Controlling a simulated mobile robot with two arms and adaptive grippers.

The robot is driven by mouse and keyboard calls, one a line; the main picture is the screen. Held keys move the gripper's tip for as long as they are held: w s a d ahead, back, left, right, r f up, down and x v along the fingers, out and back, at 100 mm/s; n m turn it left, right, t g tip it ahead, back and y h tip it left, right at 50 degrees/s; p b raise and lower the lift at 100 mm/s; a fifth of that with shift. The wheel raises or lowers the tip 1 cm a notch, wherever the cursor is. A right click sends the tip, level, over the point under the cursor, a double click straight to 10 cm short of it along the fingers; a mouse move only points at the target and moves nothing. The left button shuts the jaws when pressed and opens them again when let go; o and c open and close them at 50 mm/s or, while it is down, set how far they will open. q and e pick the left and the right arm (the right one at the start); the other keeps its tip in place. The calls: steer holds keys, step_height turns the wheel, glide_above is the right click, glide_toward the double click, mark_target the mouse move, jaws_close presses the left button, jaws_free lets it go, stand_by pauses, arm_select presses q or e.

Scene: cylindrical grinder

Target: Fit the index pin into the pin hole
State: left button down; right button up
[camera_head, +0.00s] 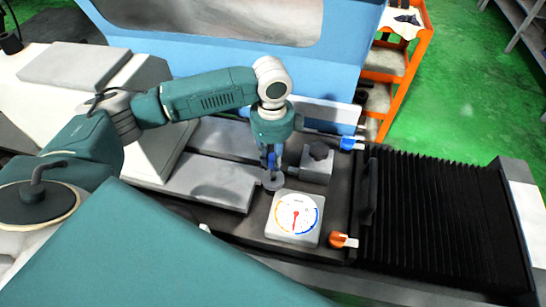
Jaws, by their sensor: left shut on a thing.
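My left gripper (271,165) points straight down over the machine's table, between the grey plates and the round-dial gauge. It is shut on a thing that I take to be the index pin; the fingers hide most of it. A small grey round disc (273,183) shows right under the fingertips, just behind the gauge. I cannot tell whether this disc is part of the pin or of the seat around the pin hole. The pin hole itself cannot be made out. My right gripper is not in view.
The white dial gauge (295,217) stands close in front of the gripper. A grey block with a dark knob (318,158) is close on its right. Blue (350,143) and orange (342,240) fittings lie farther right, before the black bellows (435,215). An orange cart (392,65) stands behind.

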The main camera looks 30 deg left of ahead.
mark_target(273, 176)
arm_select(q)
steer(key=shift+f+b, duration=0.95)
steer(key=shift+f, duration=2.4)
steer(key=c, duration=1.4)
jaws_free()
steer(key=shift+c, duration=0.2)
steer(key=shift+r, duration=0.1)
step_height(273, 176, up, 12)
steer(key=shift+f, duration=0.1)
